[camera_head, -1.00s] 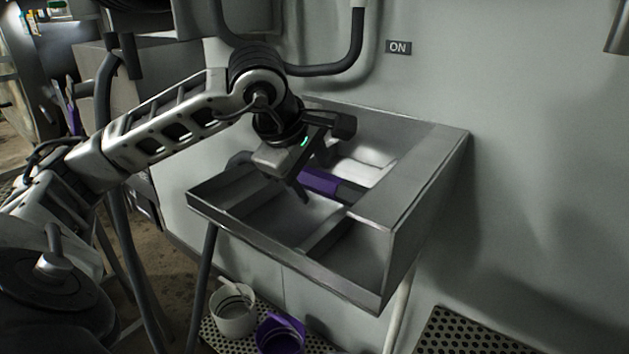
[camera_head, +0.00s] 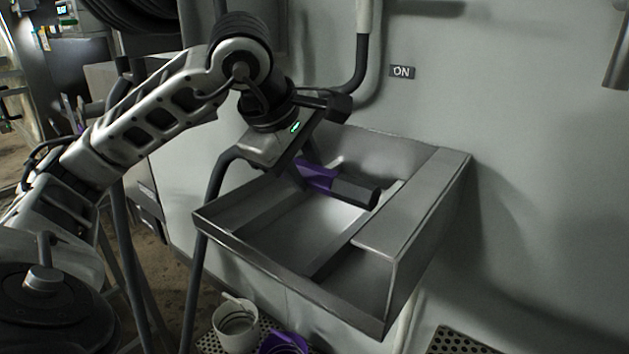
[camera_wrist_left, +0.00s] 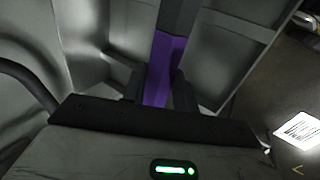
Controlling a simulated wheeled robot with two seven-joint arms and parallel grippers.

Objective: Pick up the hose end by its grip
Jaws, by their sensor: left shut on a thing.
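The hose end has a purple grip (camera_head: 318,177) and a dark grey nozzle (camera_head: 356,190) that points right in the head view. My left gripper (camera_head: 302,168) is shut on the purple grip and holds the hose end above the metal sink (camera_head: 428,205). In the left wrist view the purple grip (camera_wrist_left: 163,72) lies between the two dark fingers, with the grey nozzle (camera_wrist_left: 177,18) beyond it. Part of the grip is hidden behind the gripper. A dark hose (camera_head: 213,190) hangs over the sink's left side. My right gripper is not in view.
The sink stands against a pale wall with an ON sign (camera_head: 402,72). A dark pipe (camera_head: 361,80) runs down the wall behind it. A pale pot (camera_head: 236,325) and a purple container (camera_head: 284,343) are on the floor below. The sink's front part is clear.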

